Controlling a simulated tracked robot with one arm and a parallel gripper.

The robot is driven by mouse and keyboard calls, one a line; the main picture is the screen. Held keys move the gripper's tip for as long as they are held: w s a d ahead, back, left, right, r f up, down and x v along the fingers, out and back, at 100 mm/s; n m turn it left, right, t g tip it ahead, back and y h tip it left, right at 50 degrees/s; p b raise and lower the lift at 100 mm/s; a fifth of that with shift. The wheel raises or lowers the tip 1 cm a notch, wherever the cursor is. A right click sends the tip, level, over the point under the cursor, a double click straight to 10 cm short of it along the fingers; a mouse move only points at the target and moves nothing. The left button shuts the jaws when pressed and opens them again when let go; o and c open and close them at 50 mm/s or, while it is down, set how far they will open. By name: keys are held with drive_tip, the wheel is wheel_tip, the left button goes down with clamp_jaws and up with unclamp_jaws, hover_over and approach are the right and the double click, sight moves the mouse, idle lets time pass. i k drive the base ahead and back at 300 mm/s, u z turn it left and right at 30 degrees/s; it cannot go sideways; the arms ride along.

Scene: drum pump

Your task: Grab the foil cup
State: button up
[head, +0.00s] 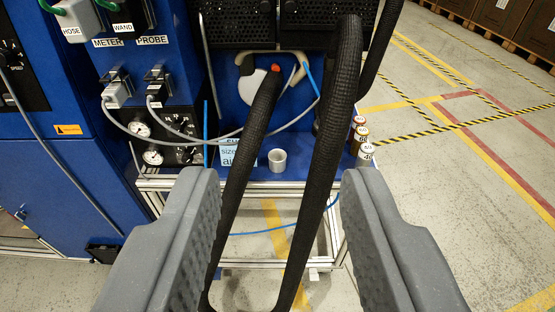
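A small silvery-white cup (277,160), seemingly the foil cup, stands upright on the blue shelf (300,172) of the machine, between two thick black hoses. My gripper (272,195) is open in the foreground, with one grey finger on each side of the picture. Nothing is between the fingers except the view of the hoses, shelf and floor beyond. The cup lies ahead of the fingers, apart from them, and appears in the gap between the fingertips.
Black hoses (335,150) hang in front of the shelf on both sides of the cup. A light-blue sign (229,153) stands left of the cup. Several small labelled cans (364,153) stand at the shelf's right end. A blue cabinet (60,185) is at left; open floor lies right.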

sight(276, 157)
drive_tip(key=i, duration=0.85)
drive_tip(key=u, duration=0.55)
